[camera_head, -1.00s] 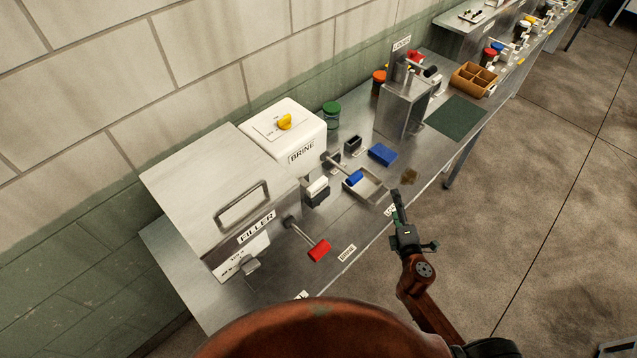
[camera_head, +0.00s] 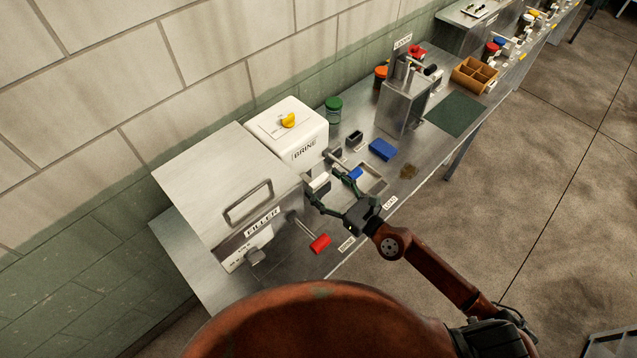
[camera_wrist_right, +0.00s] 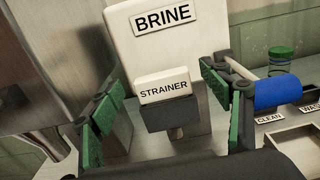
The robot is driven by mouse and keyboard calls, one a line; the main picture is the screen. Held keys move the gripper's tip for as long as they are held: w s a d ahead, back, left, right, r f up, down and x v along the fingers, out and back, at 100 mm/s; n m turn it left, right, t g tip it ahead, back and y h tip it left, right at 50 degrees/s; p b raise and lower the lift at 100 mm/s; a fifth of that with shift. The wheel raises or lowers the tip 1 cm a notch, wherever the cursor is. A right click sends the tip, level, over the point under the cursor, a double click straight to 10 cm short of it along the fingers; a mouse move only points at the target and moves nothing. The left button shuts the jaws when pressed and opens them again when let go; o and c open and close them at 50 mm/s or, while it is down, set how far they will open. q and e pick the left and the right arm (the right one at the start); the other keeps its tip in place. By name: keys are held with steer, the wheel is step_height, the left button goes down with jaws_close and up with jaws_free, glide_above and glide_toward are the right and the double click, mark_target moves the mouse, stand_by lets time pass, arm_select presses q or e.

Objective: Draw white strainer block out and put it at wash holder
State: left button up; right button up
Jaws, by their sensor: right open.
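The white strainer block (camera_wrist_right: 164,87), labelled STRAINER, sits upright in a dark holder (camera_wrist_right: 172,116) in front of the white BRINE box. In the head view the block (camera_head: 319,182) is partly behind my right gripper (camera_head: 333,186). In the right wrist view my right gripper (camera_wrist_right: 165,115) is open, its green-padded fingers to either side of the block and apart from it. A WASH label (camera_wrist_right: 311,107) shows at the right edge of the right wrist view, beside a CLEAN label; the holder it names is not clearly seen. My left gripper is out of view.
A blue-handled lever (camera_wrist_right: 276,91) stands close to the right finger. The FILLER box (camera_head: 215,185) with its red-handled lever (camera_head: 320,243) is at the left. A shallow metal tray (camera_head: 376,183), blue sponge (camera_head: 382,149) and small dark holder (camera_head: 355,138) lie to the right.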

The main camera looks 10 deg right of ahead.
mark_target(319, 180)
steer(key=x, duration=0.2)
steer(key=shift+w+a, duration=0.2)
steer(key=shift+w, duration=0.1)
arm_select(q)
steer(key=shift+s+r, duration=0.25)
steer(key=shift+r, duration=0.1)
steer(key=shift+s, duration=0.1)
arm_select(e)
steer(key=shift+c, duration=0.4)
steer(key=shift+c, duration=0.8)
steer(key=shift+s, duration=0.1)
steer(key=c, duration=1)
steer(key=shift+r, duration=0.1)
steer(key=shift+c, duration=0.2)
step_height(319, 180, up, 9)
steer(key=p, duration=0.5)
steer(key=shift+p, duration=0.35)
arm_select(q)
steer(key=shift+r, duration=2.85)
arm_select(e)
steer(key=shift+r, duration=0.45)
